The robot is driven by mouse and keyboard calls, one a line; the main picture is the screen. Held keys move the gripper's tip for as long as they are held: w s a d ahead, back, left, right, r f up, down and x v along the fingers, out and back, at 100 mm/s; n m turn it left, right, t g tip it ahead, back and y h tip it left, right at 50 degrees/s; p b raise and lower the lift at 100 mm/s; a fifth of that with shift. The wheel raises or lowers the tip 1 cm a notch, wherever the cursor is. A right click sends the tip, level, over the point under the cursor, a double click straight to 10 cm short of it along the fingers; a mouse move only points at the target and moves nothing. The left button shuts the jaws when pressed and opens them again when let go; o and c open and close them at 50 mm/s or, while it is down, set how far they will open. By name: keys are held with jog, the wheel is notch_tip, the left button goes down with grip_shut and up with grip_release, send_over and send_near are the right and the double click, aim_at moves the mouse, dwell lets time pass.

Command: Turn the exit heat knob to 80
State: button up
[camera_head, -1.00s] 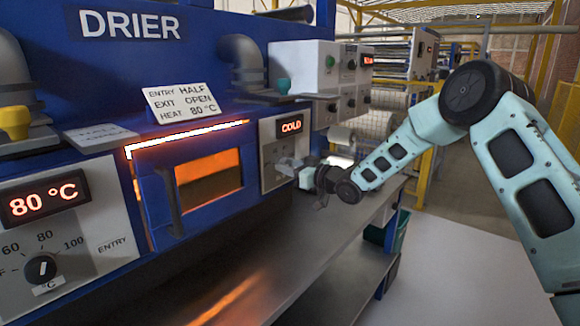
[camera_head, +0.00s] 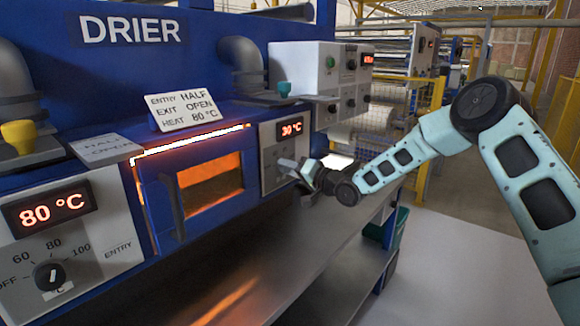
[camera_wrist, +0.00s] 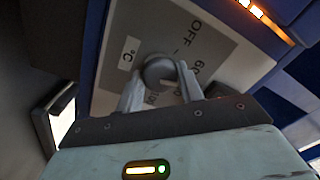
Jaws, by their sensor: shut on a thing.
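The exit heat panel (camera_head: 270,134) is a grey face on the right side of the drier, and its display (camera_head: 291,128) reads 30 °C. In the wrist view my gripper (camera_wrist: 162,78) is shut on the dark round exit heat knob (camera_wrist: 157,70), one finger on each side. The dial plate (camera_wrist: 195,50) around it shows OFF, 60 and °C; the knob's pointer is hidden. In the head view my gripper (camera_head: 290,166) covers the knob. The entry heat knob (camera_head: 48,275) is at lower left, under a display (camera_head: 50,212) reading 80 °C.
A sign (camera_head: 182,106) reads ENTRY HALF, EXIT OPEN, HEAT 80 °C. The drier door (camera_head: 195,188) with its glowing window stands left of the exit panel. A grey control box (camera_head: 307,70) is above right. The metal shelf (camera_head: 270,255) below is clear.

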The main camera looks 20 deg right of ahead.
jog(key=shift+m+p, duration=0.55)
jog(key=shift+m, duration=3.15)
jog(key=o, duration=1)
jog(key=b+v, duration=0.2)
jog(key=v, duration=1.5)
jog(key=shift+s+d+b, duration=0.15)
jog(key=shift+b, duration=0.25)
